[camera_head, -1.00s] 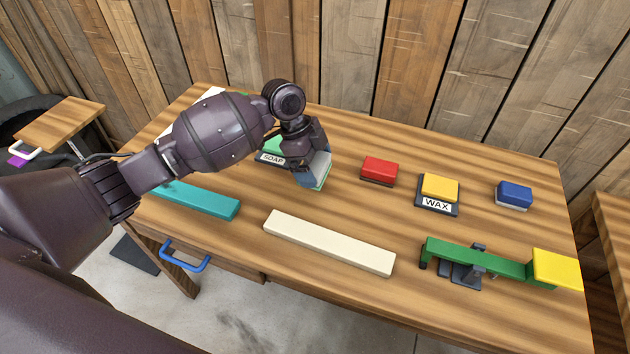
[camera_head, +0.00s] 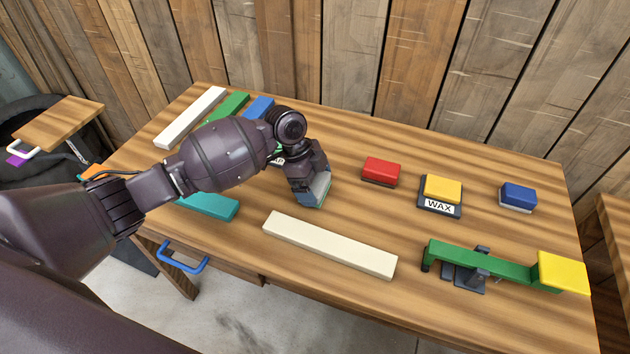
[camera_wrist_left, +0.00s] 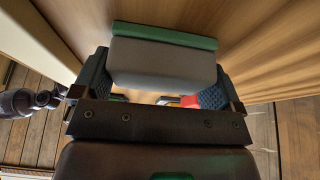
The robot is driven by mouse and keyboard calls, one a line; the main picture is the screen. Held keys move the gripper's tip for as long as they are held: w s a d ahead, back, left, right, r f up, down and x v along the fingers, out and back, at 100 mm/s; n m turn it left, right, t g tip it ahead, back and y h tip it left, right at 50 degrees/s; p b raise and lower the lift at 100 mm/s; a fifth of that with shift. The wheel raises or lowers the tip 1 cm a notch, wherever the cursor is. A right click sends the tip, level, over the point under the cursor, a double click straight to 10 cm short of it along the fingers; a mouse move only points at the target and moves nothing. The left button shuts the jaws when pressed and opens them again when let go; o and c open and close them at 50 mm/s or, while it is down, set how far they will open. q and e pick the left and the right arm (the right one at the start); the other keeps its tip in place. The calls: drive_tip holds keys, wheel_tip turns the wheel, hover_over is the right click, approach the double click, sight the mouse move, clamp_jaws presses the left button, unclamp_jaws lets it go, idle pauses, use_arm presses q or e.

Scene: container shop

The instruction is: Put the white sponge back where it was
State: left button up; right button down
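The white sponge (camera_head: 320,188) has a pale grey-white body and a green layer. My left gripper (camera_head: 309,192) is shut around it, left of the red sponge (camera_head: 380,171). In the left wrist view the sponge (camera_wrist_left: 163,62) sits between the two dark, textured fingers (camera_wrist_left: 158,88), with its green layer at the top edge. I cannot tell whether it touches the table. The SOAP label (camera_head: 279,161) is almost wholly hidden behind my left arm; only a bit of it and some green show. My right gripper is not in view.
A yellow sponge (camera_head: 443,187) lies on the WAX base (camera_head: 455,212), with a blue sponge (camera_head: 517,195) to its right. A cream bar (camera_head: 330,245) lies in front, beside a teal bar (camera_head: 210,206). A green lever with a yellow block (camera_head: 563,271) stands front right.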

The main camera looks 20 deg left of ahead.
use_arm(q)
drive_tip(key=shift+o, duration=0.5)
drive_tip(key=shift+a+r, duration=0.1)
drive_tip(key=shift+r, duration=0.35)
drive_tip(key=p+v, duration=0.1)
drive_tip(key=v, duration=1)
drive_tip(key=shift+r+p, duration=0.2)
drive_tip(key=shift+p, duration=0.15)
drive_tip(key=shift+s, duration=0.1)
